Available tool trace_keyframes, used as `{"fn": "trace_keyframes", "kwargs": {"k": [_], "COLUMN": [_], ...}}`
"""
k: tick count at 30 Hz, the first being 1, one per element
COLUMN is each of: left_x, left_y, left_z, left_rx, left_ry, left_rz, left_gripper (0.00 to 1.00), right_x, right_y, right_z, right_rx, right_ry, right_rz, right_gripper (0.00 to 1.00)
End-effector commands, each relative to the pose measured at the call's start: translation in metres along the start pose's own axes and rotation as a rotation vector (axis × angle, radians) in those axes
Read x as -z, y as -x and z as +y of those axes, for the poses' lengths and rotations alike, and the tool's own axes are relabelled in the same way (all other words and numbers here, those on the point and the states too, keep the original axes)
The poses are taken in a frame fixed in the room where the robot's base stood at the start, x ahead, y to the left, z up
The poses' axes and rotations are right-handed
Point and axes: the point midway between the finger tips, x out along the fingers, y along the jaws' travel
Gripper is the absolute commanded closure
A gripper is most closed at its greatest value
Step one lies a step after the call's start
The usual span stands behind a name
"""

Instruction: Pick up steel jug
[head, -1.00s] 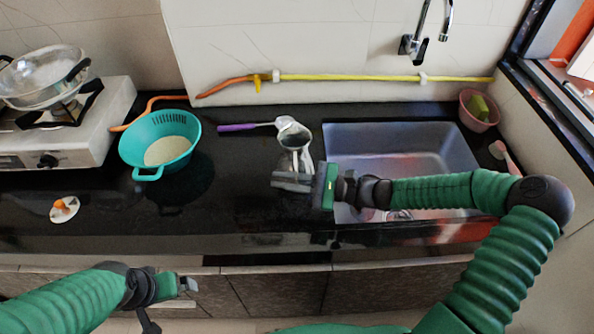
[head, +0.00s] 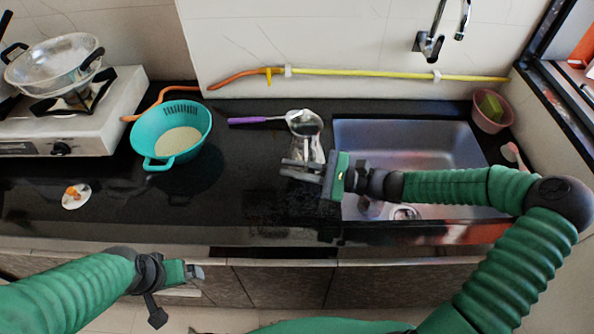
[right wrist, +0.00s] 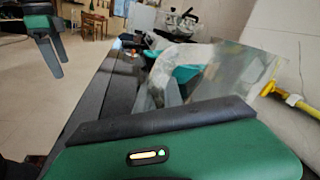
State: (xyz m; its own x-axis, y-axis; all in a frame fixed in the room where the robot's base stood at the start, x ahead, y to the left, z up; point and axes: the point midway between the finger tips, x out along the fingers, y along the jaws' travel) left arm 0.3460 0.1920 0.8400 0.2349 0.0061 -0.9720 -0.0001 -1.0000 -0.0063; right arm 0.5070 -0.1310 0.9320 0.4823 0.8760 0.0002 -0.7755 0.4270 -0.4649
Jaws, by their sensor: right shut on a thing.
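The steel jug (head: 312,148) is a shiny metal vessel with a round open top. It stands upright on the black counter, just left of the sink. My right gripper (head: 302,168) reaches in from the right and is shut on the jug's lower near side, its fingers hiding that part. In the right wrist view the jug's blurred, reflective wall (right wrist: 215,72) shows right beyond the gripper's dark edge. My left gripper (head: 195,272) hangs in front of the counter at the lower left, far from the jug. Its finger gap is unclear.
A purple-handled utensil (head: 256,120) lies behind the jug, its head next to the rim. A teal colander (head: 152,128) stands at left, near the stove (head: 110,125). A small white dish (head: 76,203) lies at front left. The steel sink (head: 440,150) is close on the right.

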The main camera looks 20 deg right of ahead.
Motion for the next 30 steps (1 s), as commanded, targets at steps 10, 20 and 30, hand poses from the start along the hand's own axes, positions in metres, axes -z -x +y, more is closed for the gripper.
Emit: {"fn": "trace_keyframes", "kwargs": {"k": [10, 20, 30], "left_x": [0.003, 0.017, 0.024], "left_y": [0.015, 0.07, 0.104], "left_z": [0.0, 0.0, 0.0], "left_rx": [0.0, 0.0, 0.0], "left_ry": [0.0, 0.0, 0.0], "left_rz": [0.0, 0.001, 0.0], "left_gripper": [0.02, 0.02, 0.02], "right_x": [-0.047, -0.095, -0.097], "right_y": [0.018, 0.038, 0.043], "right_z": [0.047, 0.1, 0.121], "right_rx": [0.0, 0.006, 0.001], "right_ry": [-0.003, -0.004, 0.0], "right_rz": [-0.002, -0.005, -0.004], "right_gripper": [1.0, 1.0, 1.0]}}
